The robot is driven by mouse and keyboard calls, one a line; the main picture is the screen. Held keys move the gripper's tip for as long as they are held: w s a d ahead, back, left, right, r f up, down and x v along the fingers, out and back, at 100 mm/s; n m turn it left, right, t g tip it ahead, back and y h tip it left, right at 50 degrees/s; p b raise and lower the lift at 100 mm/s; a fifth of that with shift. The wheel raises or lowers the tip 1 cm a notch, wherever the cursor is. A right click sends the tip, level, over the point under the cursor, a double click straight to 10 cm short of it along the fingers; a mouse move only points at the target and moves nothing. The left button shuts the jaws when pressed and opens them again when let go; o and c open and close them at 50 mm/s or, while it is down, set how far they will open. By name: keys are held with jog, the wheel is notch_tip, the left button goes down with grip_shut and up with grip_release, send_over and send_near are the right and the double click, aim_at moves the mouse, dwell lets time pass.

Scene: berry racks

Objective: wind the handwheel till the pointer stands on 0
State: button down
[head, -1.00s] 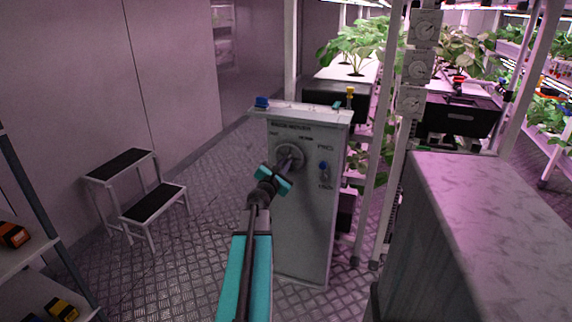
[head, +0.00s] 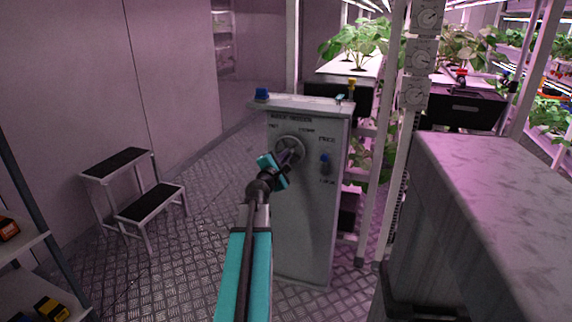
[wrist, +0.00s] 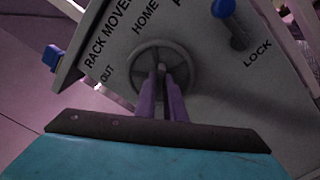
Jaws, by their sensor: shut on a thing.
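The handwheel (head: 290,148) is a round grey wheel on the front of a grey cabinet lettered RACK MOVER. In the wrist view the handwheel (wrist: 188,62) lies straight ahead, between the words OUT and HOME and the cabinet's middle. My gripper (head: 287,156) reaches it from the front. Its two purple-grey fingers (wrist: 162,78) are close together on the wheel's middle part and shut on it; the exact grip is partly hidden. Three white round dials with pointers (head: 421,58) sit on a post to the right. Their figures are too small to read.
A blue-knobbed lever (head: 325,160) stands right of the wheel between FREE and LOCK; it also shows in the wrist view (wrist: 222,10). A step stool (head: 150,190) is left, a grey block (head: 500,200) right. Floor between is clear.

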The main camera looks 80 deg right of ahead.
jog(key=shift+s+a+f+m+b, duration=0.1)
jog(key=shift+f+m+b, duration=0.1)
jog(key=shift+m+b, duration=1.4)
jog(key=shift+s+f+m+b, duration=0.1)
jog(key=shift+f+m+b, duration=0.05)
jog(key=shift+m+b, duration=1.45)
jog(key=c, duration=1.9)
grip_release()
jog(key=shift+r, duration=0.1)
jog(key=shift+o, duration=0.3)
jog(key=shift+w, duration=0.1)
jog(key=shift+r, duration=0.1)
